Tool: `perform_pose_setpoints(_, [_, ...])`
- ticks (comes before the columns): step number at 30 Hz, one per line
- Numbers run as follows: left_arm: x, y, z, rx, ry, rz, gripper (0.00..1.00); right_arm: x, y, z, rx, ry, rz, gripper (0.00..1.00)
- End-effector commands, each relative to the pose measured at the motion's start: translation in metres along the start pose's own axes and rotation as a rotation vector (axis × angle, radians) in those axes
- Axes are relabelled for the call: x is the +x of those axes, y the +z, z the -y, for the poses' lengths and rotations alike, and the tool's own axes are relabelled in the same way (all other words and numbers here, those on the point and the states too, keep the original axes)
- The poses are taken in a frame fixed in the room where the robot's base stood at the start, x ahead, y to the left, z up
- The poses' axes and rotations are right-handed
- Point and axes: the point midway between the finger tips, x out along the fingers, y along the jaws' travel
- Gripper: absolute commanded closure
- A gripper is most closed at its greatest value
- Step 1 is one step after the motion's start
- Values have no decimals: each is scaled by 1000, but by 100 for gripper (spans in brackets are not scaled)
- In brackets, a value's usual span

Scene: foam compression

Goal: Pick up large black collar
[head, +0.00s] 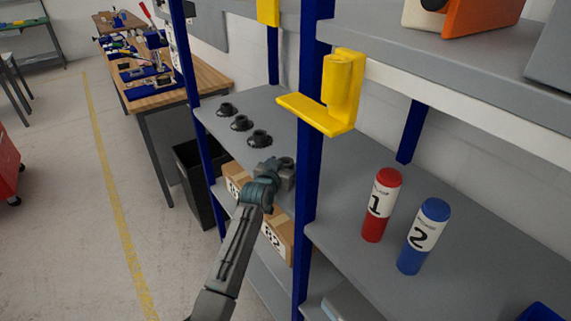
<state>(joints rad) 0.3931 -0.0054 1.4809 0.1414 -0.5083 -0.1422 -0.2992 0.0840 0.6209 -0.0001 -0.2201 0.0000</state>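Three black collars stand in a row on the grey shelf (335,187): a far one (226,109), a middle one (241,123) and a nearer one (259,138). A dark round piece (287,162) shows at the tip of my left gripper (282,175), in line with the row. It looks like another collar, but it is partly hidden by the gripper. My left gripper is low over the shelf's front edge, beside the blue post. Its fingers are too small and covered to tell whether they are open or shut on the piece. My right gripper is not in view.
A blue post (307,200) with a yellow bracket (335,95) stands just right of my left gripper. A red cylinder (381,205) and a blue cylinder (423,236) stand on the shelf at right. Cardboard boxes (277,240) sit below. An upper shelf (480,85) overhangs at right.

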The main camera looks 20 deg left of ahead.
Motion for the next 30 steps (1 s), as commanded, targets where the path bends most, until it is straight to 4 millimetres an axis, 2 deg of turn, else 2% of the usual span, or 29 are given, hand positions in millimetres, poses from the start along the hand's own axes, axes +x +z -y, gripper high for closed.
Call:
perform_pose_setpoints(1, [0, 0, 0, 0, 0, 0, 38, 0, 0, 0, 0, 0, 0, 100])
perform_pose_setpoints(6, [0, 0, 0, 0, 0, 0, 72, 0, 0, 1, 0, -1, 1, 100])
perform_pose_setpoints(8, [0, 0, 0, 0, 0, 0, 80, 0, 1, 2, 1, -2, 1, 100])
perform_pose_setpoints(19, [0, -2, 0, 1, 0, -2, 80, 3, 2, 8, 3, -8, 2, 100])
perform_pose_setpoints(26, [-4, -23, 0, 1, 0, -6, 80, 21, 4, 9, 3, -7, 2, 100])
perform_pose_setpoints(28, [-6, -34, 0, 1, 0, -7, 80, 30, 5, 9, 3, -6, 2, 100])
perform_pose_setpoints(30, [-21, -29, 1, 2, 0, -2, 80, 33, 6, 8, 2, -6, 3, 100])
